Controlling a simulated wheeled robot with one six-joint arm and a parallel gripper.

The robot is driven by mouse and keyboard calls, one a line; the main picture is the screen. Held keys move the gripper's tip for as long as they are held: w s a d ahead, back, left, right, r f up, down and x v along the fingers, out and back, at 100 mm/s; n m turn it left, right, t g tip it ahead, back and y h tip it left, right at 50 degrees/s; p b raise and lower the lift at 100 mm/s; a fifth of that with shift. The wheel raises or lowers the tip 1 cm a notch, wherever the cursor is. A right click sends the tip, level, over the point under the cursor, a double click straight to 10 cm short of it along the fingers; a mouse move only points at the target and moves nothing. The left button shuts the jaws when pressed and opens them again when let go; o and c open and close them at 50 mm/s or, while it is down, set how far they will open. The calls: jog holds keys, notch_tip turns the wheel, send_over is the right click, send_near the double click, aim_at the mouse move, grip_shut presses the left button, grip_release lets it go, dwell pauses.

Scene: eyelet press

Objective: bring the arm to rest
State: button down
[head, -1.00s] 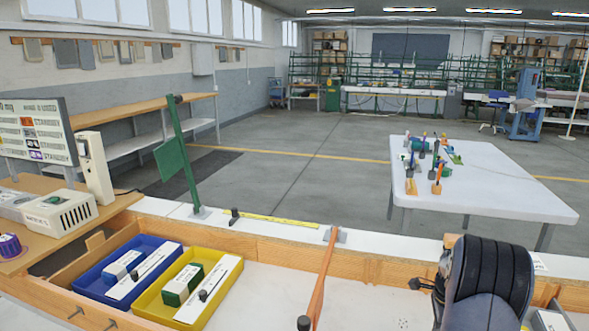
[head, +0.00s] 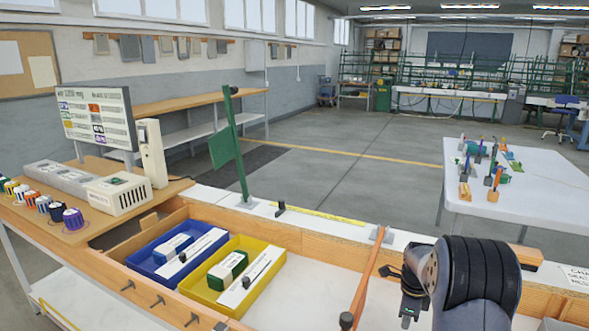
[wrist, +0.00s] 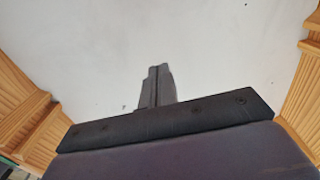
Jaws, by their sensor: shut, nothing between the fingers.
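My gripper (wrist: 157,84) shows in the wrist view with its two dark fingers together and nothing between them. It points at a bare white surface (wrist: 210,40), and wooden edges show at both sides. In the head view my arm stands at the lower right, over the wood-framed bench; the fingertips cannot be made out clearly there.
A blue tray (head: 139,262) and a yellow tray (head: 196,292) hold boxes at the left of the bench. A green post (head: 237,150) and an orange bar (head: 368,270) rise near my arm. A white table (head: 530,205) stands beyond. The floor between is clear.

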notch_tip(320, 180, up, 9)
jog(key=shift+w+a+p, duration=0.2)
jog(key=shift+a+p, duration=0.15)
jog(key=shift+p, duration=0.1)
jog(key=shift+r, duration=0.1)
